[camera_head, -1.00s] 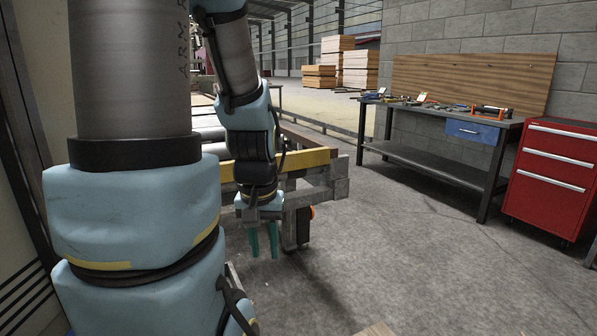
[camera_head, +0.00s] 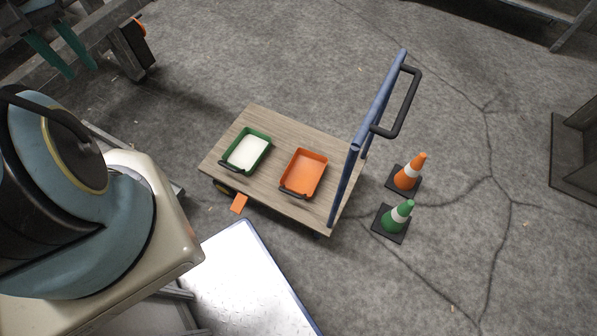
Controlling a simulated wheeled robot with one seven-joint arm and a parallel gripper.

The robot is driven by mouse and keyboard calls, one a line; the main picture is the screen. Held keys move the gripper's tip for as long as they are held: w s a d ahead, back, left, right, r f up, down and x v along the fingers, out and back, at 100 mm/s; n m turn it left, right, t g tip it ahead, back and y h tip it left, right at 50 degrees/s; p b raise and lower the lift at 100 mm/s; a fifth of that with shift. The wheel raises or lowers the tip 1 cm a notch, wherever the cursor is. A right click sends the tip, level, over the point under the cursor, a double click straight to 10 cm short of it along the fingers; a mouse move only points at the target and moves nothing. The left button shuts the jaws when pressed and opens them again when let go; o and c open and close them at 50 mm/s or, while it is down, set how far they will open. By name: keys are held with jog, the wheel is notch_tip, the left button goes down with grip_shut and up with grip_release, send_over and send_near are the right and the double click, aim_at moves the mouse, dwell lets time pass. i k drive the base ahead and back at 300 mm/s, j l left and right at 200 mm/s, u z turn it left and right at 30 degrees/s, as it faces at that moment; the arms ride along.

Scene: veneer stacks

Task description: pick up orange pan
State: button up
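The orange pan (camera_head: 303,173) is a shallow rectangular tray with a dark handle at its near edge. It lies on the right part of a wooden platform cart (camera_head: 270,120), close to the blue push frame. A green pan (camera_head: 247,151) with a pale inside lies to its left on the same cart. My gripper (camera_head: 62,50) shows at the upper left with its two teal fingers apart and nothing between them. It is well away from the cart and the pan.
The cart's blue push frame (camera_head: 366,135) with a black handle rises on its right. An orange cone (camera_head: 407,174) and a green cone (camera_head: 396,217) stand right of it. A metal plate (camera_head: 243,280) lies in front. Cracked concrete floor is open beyond the cart.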

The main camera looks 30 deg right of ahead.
aim_at(301, 177)
jog(key=k+l, duration=0.15)
jog(key=k, duration=0.3)
jog(key=k+l, duration=0.1)
jog(key=k, duration=0.35)
jog(key=k+l, duration=0.15)
jog(key=k, duration=0.3)
